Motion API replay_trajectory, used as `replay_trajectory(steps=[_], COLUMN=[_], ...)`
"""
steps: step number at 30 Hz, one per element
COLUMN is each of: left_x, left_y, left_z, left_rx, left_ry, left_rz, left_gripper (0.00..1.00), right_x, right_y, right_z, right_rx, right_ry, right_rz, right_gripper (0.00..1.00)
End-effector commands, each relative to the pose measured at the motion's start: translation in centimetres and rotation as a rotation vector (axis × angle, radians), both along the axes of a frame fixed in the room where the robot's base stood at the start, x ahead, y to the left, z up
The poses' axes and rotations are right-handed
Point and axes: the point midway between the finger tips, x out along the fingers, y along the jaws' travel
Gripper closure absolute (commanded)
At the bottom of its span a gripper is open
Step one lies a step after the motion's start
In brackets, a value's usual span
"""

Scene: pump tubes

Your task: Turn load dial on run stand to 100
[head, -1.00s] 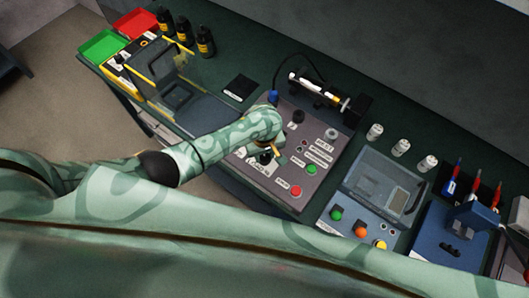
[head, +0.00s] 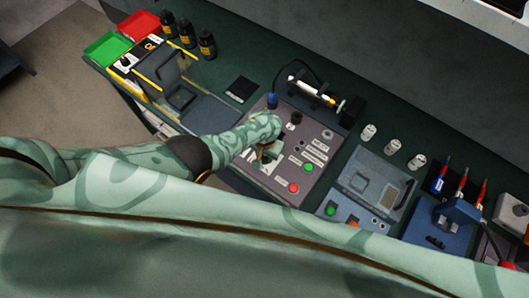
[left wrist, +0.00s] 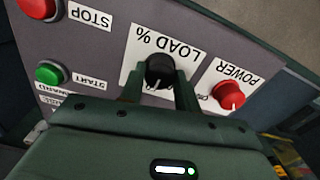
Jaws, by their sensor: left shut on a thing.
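The run stand (head: 318,132) is a grey panel in the middle of the head view. Its load dial (left wrist: 160,68) is a black knob on a white plate marked LOAD %, seen upside down in the left wrist view. My left gripper (left wrist: 160,88) is shut on the dial, one finger on each side of it. In the head view my left gripper (head: 267,154) is over the front left of the panel and mostly hides the dial. The fingers cover part of the scale, so I cannot read the setting. My right gripper is not in view.
Close to the dial are a red POWER knob (left wrist: 228,95), a red STOP button (left wrist: 38,8) and a green START button (left wrist: 50,73). A clear-lidded device (head: 375,185) stands right of the stand. A syringe-like tube (head: 310,86) lies behind the panel.

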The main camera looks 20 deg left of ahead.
Motion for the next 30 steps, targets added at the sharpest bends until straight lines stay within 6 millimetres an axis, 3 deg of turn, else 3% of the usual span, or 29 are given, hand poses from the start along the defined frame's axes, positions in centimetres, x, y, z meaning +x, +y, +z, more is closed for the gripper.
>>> replay_trajectory(steps=[18,30], left_x=[-0.02,-0.05], left_y=[-0.08,-0.07], left_z=[-0.01,-0.03], left_rx=[-0.002,-0.002], left_ry=[-0.001,0.000], left_rz=[-0.542,-0.718], left_gripper=[0.91,0.91], right_x=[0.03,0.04], right_y=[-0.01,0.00], right_z=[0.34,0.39], right_rx=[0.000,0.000], right_ry=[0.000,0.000], right_rz=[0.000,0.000], right_gripper=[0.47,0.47])
